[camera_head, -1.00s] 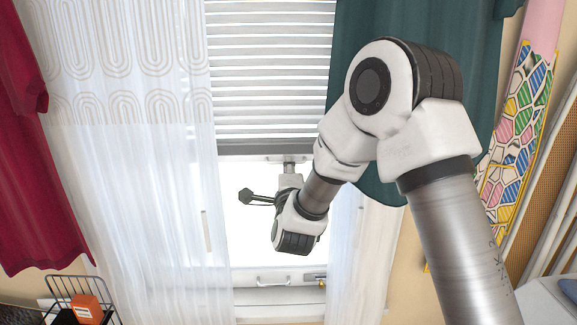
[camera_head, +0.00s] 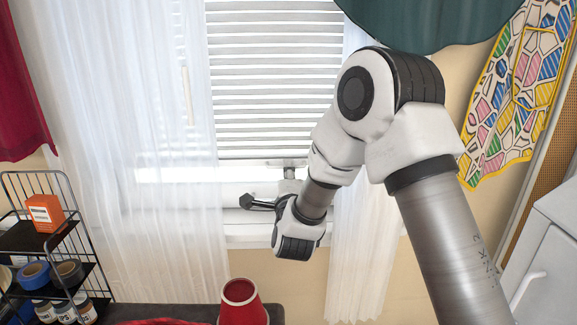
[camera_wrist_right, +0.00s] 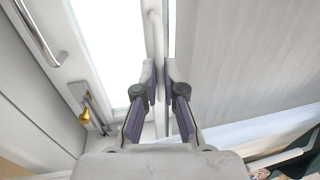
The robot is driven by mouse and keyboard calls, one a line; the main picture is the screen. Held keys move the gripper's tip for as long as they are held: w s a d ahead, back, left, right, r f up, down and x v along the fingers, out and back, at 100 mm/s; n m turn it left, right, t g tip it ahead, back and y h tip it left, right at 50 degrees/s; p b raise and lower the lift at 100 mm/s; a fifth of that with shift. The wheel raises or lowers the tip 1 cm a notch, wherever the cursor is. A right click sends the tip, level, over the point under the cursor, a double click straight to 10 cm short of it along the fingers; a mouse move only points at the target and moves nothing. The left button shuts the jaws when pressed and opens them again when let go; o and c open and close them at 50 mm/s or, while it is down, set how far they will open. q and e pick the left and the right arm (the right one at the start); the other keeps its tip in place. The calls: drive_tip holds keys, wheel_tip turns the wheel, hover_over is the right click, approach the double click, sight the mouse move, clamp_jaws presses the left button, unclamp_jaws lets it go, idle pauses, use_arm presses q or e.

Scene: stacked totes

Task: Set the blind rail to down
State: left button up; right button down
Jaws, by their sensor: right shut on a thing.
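The blind (camera_head: 275,85) hangs in the window with its pale slats spread, and its bottom rail (camera_head: 250,162) is low, just above the window's lower frame. A thin bright strip shows below the rail. My right gripper (camera_head: 289,172) is at the rail, right of its visible middle, partly hidden by my own wrist. In the right wrist view the two fingers (camera_wrist_right: 162,72) are shut on the pale rail (camera_wrist_right: 156,30). The rail's left end is behind the sheer curtain. My left gripper is in no view.
Sheer white curtains (camera_head: 130,130) hang on both sides of the blind. A wire rack (camera_head: 75,245) with an orange box and tape rolls stands at left. A red cone-shaped object (camera_head: 242,302) is below the window. A brass latch (camera_wrist_right: 83,117) shows in the wrist view.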

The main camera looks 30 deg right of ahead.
use_arm(q)
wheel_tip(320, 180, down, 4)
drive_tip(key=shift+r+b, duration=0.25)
drive_tip(key=shift+b, duration=0.8)
use_arm(e)
wheel_tip(320, 180, down, 4)
drive_tip(key=shift+f, duration=0.2)
drive_tip(key=c, duration=1.3)
unclamp_jaws()
drive_tip(key=v, duration=1.2)
drive_tip(key=shift+s+d+r, duration=0.1)
drive_tip(key=shift+r, duration=0.05)
